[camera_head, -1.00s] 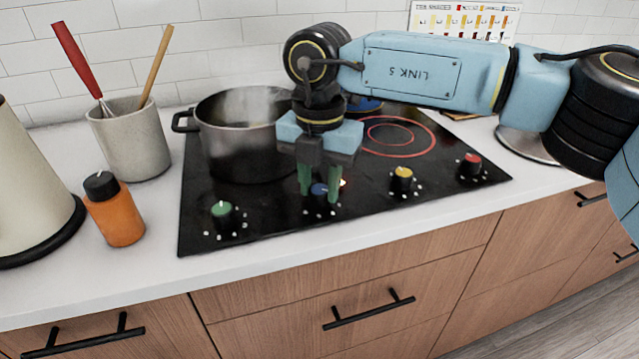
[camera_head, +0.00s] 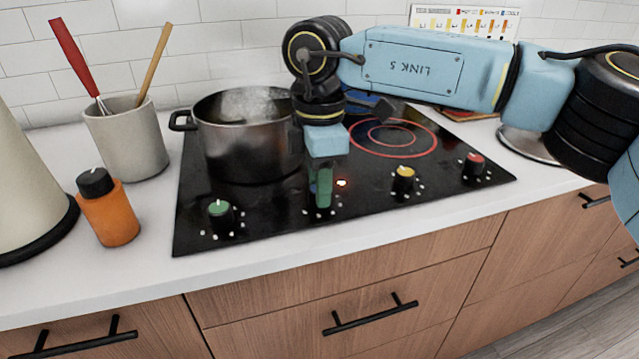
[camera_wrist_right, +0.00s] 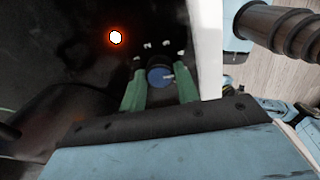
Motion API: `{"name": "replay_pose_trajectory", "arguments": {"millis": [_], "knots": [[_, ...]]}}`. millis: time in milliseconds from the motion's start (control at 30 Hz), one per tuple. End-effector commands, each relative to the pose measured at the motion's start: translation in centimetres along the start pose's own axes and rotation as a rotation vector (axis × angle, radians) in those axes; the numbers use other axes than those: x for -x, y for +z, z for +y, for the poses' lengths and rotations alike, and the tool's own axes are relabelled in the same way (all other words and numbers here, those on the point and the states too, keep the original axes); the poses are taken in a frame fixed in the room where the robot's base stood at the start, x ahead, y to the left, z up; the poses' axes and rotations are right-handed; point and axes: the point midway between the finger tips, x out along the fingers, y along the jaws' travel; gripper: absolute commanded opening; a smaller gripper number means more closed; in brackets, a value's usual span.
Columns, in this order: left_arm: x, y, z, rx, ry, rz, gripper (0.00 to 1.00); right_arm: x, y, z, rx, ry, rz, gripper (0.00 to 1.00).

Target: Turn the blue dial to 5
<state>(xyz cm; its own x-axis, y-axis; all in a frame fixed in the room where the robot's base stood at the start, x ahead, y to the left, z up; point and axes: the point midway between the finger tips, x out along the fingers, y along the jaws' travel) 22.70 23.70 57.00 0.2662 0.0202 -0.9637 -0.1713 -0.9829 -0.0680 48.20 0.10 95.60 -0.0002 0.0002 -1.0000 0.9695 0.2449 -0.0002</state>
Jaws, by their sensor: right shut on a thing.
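The blue dial (camera_wrist_right: 158,77) shows in the right wrist view between the two green fingers of my right gripper (camera_wrist_right: 160,92). A pale pointer mark on its top points to the right in that view, and several white dots lie around it on the black cooktop. In the head view my right gripper (camera_head: 321,190) reaches down onto the front of the cooktop (camera_head: 275,215), turned so one finger hides the other; the blue dial is hidden there. The gripper is shut on the dial. My left gripper is not in view.
A steaming pot (camera_head: 248,140) stands left of my right gripper. A green dial (camera_head: 220,212), a yellow dial (camera_head: 403,178) and a red dial (camera_head: 474,165) line the cooktop's front. A red light (camera_head: 342,183) glows beside the gripper. An orange bottle (camera_head: 109,212) stands on the left.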

Motion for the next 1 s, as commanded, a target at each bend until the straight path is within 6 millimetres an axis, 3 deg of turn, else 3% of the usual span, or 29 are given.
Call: {"name": "replay_pose_trajectory", "arguments": {"millis": [400, 1000], "knots": [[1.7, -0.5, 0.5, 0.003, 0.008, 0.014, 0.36, 0.0, 0.0, 0.0, -0.235, 0.002, 0.0, 0.08], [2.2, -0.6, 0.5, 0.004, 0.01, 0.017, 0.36, 0.1, 0.0, 0.0, -0.284, 0.002, 0.0, 0.08]]}}
